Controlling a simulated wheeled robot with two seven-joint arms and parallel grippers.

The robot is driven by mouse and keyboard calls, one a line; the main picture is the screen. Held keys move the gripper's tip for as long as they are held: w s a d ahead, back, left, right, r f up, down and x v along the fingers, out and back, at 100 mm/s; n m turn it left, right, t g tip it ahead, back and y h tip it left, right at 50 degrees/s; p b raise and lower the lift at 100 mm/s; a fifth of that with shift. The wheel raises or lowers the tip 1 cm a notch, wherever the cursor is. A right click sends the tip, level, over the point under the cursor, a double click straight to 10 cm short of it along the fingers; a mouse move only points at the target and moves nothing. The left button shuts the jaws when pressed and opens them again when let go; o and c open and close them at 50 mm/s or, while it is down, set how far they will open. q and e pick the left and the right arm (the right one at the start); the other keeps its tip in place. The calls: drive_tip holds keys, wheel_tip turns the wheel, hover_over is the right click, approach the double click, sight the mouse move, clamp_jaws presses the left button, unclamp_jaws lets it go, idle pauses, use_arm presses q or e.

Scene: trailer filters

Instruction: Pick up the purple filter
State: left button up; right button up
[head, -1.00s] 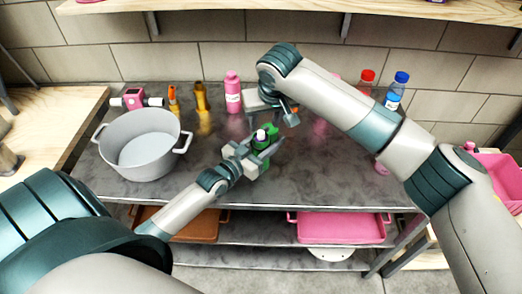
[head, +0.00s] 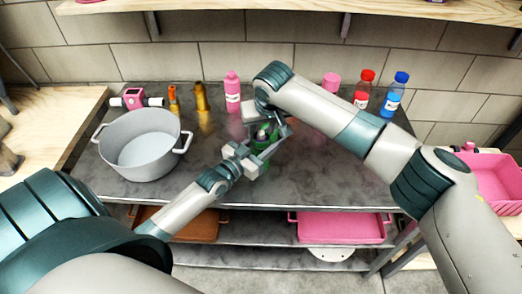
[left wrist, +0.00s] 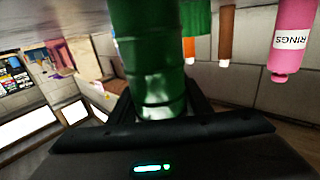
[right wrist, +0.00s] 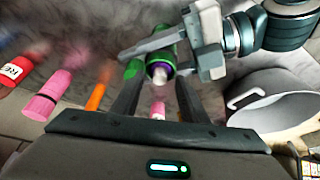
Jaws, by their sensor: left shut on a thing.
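A green cylinder (head: 264,142) stands upright on the grey metal table and fills the middle of the left wrist view (left wrist: 152,60). My left gripper (head: 258,153) is shut on its side. A small greyish-purple piece, apparently the purple filter (right wrist: 160,72), shows at the top of the green cylinder (right wrist: 160,55) in the right wrist view. My right gripper (right wrist: 158,88) comes down from above, its fingers apart on either side of the purple piece. Contact between them cannot be made out. In the head view, my right arm partly covers this spot.
A grey pot (head: 140,148) stands at the table's left. A pink bottle (head: 232,92), a red-capped bottle (head: 364,88) and a blue-capped bottle (head: 393,95) line the back. A pink bin (head: 495,175) is at far right. The table's front right is clear.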

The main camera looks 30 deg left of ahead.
idle(0.4)
clamp_jaws()
drive_tip(key=shift+r, duration=0.15)
wheel_tip(320, 180, up, 18)
idle(0.6)
use_arm(q)
drive_tip(key=o, duration=1.2)
drive_tip(key=shift+s, duration=0.1)
drive_tip(key=s, duration=0.4)
drive_tip(key=s+a, duration=0.1)
drive_tip(key=s, duration=0.2)
drive_tip(key=s+a, duration=0.1)
drive_tip(key=s, duration=0.3)
drive_tip(key=shift+s, duration=0.3)
